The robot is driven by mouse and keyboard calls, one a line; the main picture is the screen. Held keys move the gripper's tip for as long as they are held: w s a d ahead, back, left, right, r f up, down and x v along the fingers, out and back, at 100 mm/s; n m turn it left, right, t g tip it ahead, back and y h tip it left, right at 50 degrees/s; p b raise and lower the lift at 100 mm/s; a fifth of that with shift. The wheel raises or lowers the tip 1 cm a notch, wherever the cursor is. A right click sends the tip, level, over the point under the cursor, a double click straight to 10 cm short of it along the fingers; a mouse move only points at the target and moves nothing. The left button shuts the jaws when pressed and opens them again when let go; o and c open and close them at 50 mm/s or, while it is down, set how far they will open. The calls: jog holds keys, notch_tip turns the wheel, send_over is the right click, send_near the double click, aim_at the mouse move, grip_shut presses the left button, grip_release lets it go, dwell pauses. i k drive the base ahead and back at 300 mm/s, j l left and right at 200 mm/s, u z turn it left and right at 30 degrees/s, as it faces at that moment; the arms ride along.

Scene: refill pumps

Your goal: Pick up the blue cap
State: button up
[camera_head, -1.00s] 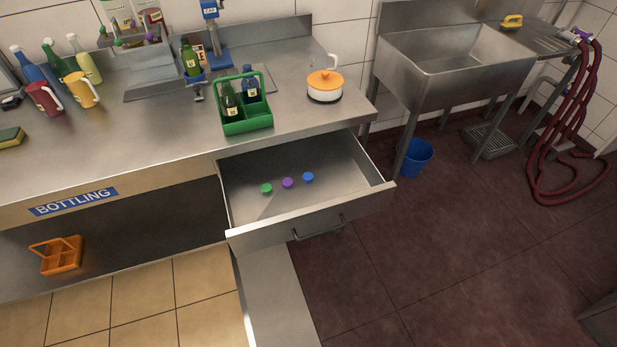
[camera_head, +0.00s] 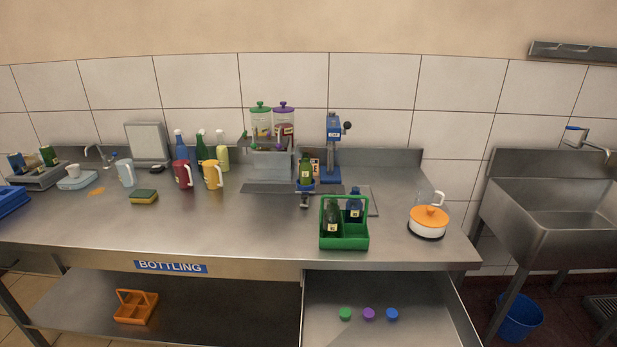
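The blue cap (camera_head: 392,314) lies in the open drawer (camera_head: 325,292) under the right part of the steel counter. It is the rightmost of three caps in a row. The purple cap (camera_head: 369,313) is just left of it, and the green cap (camera_head: 345,314) is left of the purple one. The caps stand apart from each other. My gripper is not in view.
The green carrier (camera_head: 344,243) with bottles stands on the counter (camera_head: 250,225) above the drawer. An orange-lidded pot (camera_head: 428,220) stands to its right. A blue capping press (camera_head: 333,150) is behind. A sink (camera_head: 555,215) and blue bucket (camera_head: 519,316) are at right.

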aim_at(391, 314)
jog(key=i+l+u, duration=0.1)
jog(key=i+u, duration=0.25)
jog(key=i+l+u, duration=0.1)
jog(key=u, duration=0.25)
jog(key=i+l+u, duration=0.35)
jog(key=k+j, duration=0.2)
jog(key=i+l, duration=0.15)
